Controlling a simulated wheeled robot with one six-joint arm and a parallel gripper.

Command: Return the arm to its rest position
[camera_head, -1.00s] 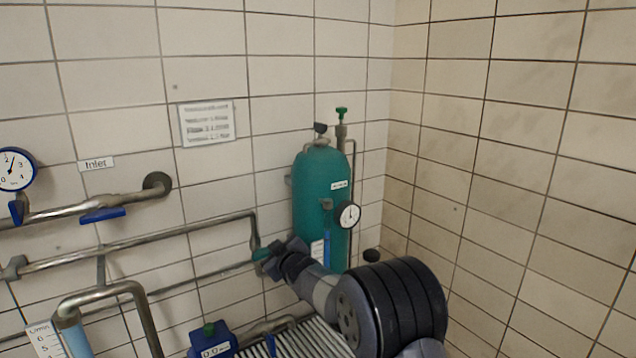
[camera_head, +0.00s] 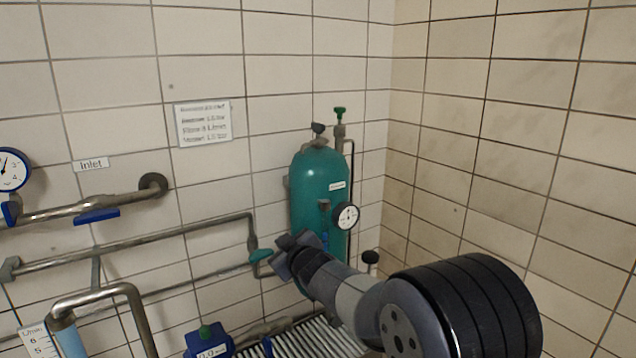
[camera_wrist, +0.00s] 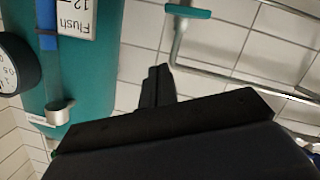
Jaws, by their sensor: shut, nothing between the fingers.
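My gripper (camera_head: 287,247) is in the middle of the head view, in front of the lower part of the green tank, and it holds nothing. In the wrist view its dark fingers (camera_wrist: 158,85) are together, with the tank on the left and tiled wall behind. My arm runs from the gripper down to the lower right of the head view, where a large ribbed joint fills the corner. The arm hides part of the tank's base and of the floor grating.
The green tank (camera_head: 318,185) carries a round gauge (camera_head: 346,216). A teal valve handle (camera_head: 261,255) on a pipe is close left of the gripper. A blue box (camera_head: 207,341) and a bent pipe (camera_head: 97,291) stand lower left. The right wall (camera_head: 500,130) is bare tile.

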